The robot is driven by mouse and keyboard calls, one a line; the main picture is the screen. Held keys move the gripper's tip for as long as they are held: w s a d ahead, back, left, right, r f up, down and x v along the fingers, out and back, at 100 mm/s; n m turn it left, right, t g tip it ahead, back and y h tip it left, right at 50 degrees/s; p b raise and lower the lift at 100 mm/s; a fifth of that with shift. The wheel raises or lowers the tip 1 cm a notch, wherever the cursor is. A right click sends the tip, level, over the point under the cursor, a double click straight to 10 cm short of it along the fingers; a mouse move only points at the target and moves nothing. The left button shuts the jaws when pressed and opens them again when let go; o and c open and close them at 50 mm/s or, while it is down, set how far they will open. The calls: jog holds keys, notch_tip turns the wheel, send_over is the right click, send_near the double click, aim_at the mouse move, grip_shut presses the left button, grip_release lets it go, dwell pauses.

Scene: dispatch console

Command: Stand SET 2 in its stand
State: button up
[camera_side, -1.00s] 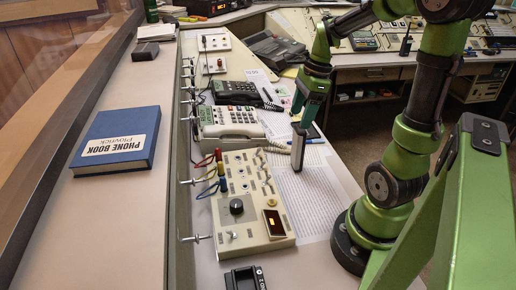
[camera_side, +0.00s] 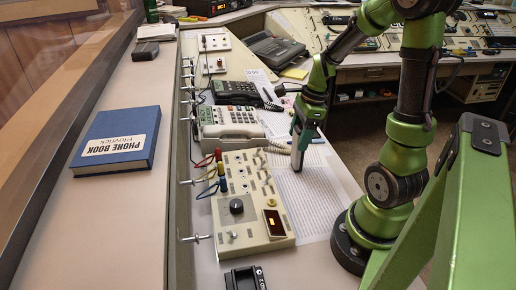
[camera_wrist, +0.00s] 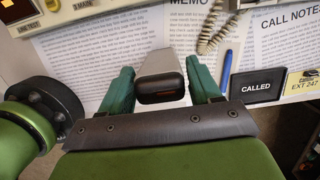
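A narrow upright handset with a grey body and black end (camera_wrist: 160,88), which I take to be SET 2, is between the two green fingers of my gripper (camera_wrist: 162,82) in the wrist view. In the side view my gripper (camera_side: 298,148) is low over the printed sheets, its fingers around the handset, which is mostly hidden. Whether the fingers press on it or leave a thin gap is not clear. A black open-topped holder (camera_side: 245,279) with a white label, possibly the stand, is at the bottom edge of the side view. No SET 2 lettering is readable.
A beige switch panel (camera_side: 255,215) with coloured plugs lies between my gripper and the black holder. Desk phones (camera_side: 232,125) stand behind it. Printed sheets (camera_side: 312,195) cover the desk. A blue pen (camera_wrist: 226,72) and a black CALLED block (camera_wrist: 258,88) lie right of the handset.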

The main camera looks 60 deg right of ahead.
jog(key=c, duration=0.8)
jog(key=shift+w+a+v, duration=0.15)
jog(key=shift+v, duration=0.85)
jog(key=shift+w+a+v, duration=0.15)
jog(key=shift+v, duration=0.8)
jog(key=shift+w+a+v, duration=0.15)
jog(key=shift+v, duration=0.85)
jog(key=shift+r, duration=0.15)
